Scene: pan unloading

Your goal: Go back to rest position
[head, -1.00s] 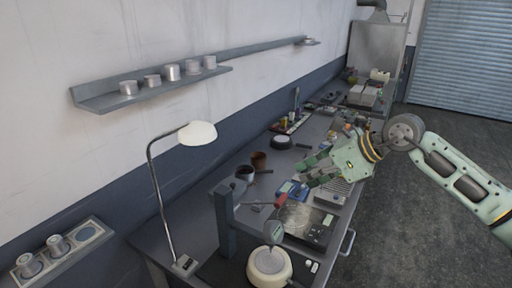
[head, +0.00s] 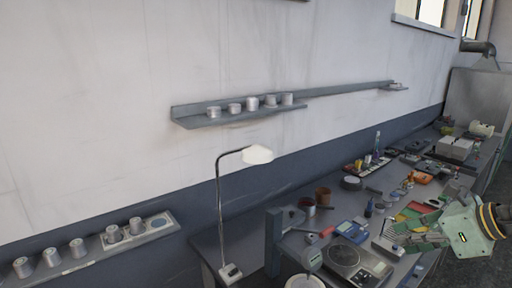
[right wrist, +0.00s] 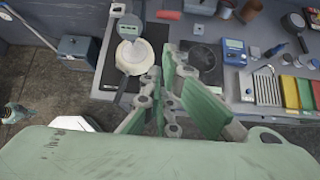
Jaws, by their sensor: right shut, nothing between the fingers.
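My right gripper (head: 405,235) is at the lower right of the head view, in front of the bench's front part. Its green fingers are shut and empty; they also show in the right wrist view (right wrist: 172,92), in front of the bench edge. A dark pan (head: 351,183) with a handle lies on the bench; it also shows at the upper right of the right wrist view (right wrist: 293,22).
The bench (head: 245,238) holds a scale (head: 345,257), a blue meter (head: 352,231), brown cups (head: 323,194) and a lamp (head: 257,155). A wall shelf (head: 200,122) carries metal cylinders.

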